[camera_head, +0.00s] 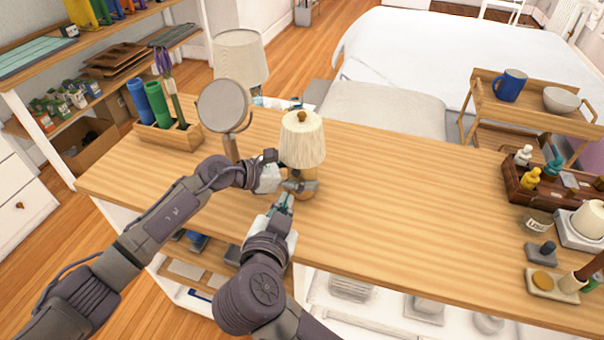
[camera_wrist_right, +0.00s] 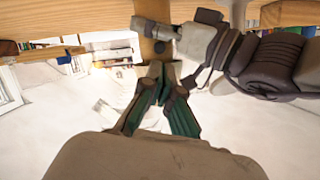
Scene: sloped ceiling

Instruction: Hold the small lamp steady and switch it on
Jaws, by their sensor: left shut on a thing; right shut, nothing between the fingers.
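The small lamp (camera_head: 302,143) has a cream pleated shade with a brown knob on top and a wooden base. It stands upright on the wooden table (camera_head: 400,215). My left gripper (camera_head: 298,186) is shut on the lamp's base from the left, and its fingers lie across the front. My right gripper (camera_head: 287,199) is shut and empty, its tips close in front of the base. In the right wrist view, the wooden base (camera_wrist_right: 150,12) stands behind the left fingers, and the right green fingertips (camera_wrist_right: 158,70) point at its lower part. Contact there is unclear.
A round mirror (camera_head: 223,106) on a stand is left of the lamp, with a larger lamp (camera_head: 239,58) behind. A pen box (camera_head: 168,136) sits at the left end. A bottle tray (camera_head: 520,184) and small items crowd the right end. The table's middle is clear.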

